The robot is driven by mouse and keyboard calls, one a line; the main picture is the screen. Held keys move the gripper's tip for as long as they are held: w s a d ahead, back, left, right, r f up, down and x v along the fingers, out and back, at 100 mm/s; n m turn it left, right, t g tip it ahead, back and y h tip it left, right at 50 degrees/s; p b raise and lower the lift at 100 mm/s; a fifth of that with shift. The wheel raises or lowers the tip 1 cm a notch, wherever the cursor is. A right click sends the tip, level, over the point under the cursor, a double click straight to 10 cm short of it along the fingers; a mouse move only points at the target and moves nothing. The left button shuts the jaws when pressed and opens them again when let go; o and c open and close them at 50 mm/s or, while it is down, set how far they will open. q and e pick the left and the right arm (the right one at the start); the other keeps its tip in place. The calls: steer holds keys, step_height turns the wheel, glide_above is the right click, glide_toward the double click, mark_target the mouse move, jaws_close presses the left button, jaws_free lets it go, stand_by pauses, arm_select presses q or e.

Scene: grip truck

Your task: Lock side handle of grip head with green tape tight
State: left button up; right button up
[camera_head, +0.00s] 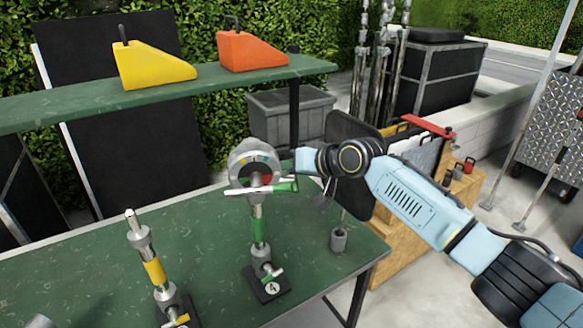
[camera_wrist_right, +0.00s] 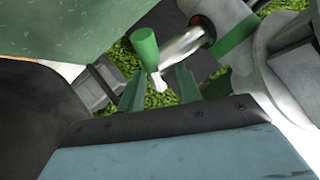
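The grip head (camera_head: 240,168) with green tape is a round grey head on top of a stand with a green-taped post (camera_head: 258,232), on the table's right part. Its side handle (camera_head: 285,187) has a green end and points right; in the right wrist view the handle's green knob (camera_wrist_right: 145,48) sits beside a silver rod. My right gripper (camera_head: 289,166) reaches in from the right, close beside the head. In the wrist view its two green fingers (camera_wrist_right: 160,85) are apart, with the knob just beyond them; I cannot tell if they touch it.
The green table (camera_head: 90,275) also bears a yellow-taped stand (camera_head: 152,268) at the left and a grey cylinder (camera_head: 339,239) near the right edge. A green shelf (camera_head: 80,105) with yellow (camera_head: 150,66) and orange (camera_head: 250,52) wedges is behind. A wooden cart (camera_head: 395,245) stands right.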

steer(key=shift+r, duration=0.1)
steer(key=b+v, duration=0.1)
steer(key=v, duration=1.2)
steer(key=shift+s, duration=0.15)
steer(key=shift+d, duration=0.1)
